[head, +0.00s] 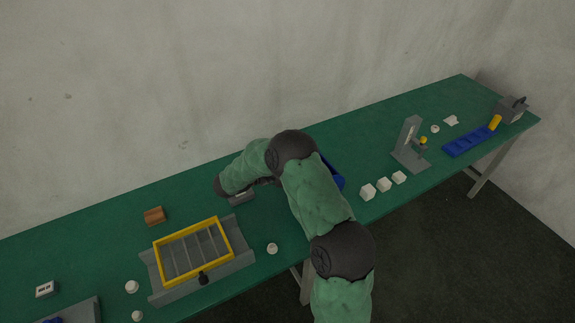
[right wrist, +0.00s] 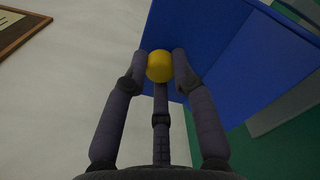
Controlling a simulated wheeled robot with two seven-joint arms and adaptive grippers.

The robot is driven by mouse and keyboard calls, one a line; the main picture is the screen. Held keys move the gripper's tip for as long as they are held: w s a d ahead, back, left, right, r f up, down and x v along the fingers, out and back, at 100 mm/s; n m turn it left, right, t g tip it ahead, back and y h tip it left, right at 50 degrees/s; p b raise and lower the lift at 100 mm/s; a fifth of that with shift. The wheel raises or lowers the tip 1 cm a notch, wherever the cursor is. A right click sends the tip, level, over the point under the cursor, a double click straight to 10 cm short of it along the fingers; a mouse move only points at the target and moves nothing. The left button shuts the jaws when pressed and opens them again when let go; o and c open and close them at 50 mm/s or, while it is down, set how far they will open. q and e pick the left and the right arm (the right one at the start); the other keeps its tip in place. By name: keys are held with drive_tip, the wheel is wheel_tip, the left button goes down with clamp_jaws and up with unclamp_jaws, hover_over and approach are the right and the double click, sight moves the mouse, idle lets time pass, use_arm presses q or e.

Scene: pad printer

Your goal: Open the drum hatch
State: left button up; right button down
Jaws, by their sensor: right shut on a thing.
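In the right wrist view a round yellow knob (right wrist: 160,66) sits in front of a blue panel (right wrist: 215,45), which seems to be the drum hatch. My right gripper (right wrist: 160,58) is shut on the knob, with fingers on both sides of it and one below. In the head view my right arm covers most of this spot. Only part of a blue body (head: 333,174) shows to the right of the arm, and the right fingers are hidden. How far the hatch stands open I cannot tell. My left gripper is not in view.
On the green table (head: 375,140) a yellow frame (head: 233,243) lies on a grey tray at the left. A brown block (head: 155,216) is behind it. White cubes (head: 367,192), a grey stand (head: 409,148) and a blue tray (head: 466,142) are at the right.

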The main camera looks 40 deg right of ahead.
drive_tip(key=shift+r, duration=0.1)
drive_tip(key=shift+d, duration=0.1)
drive_tip(key=c, duration=1)
unclamp_jaws()
drive_tip(key=v, duration=1.2)
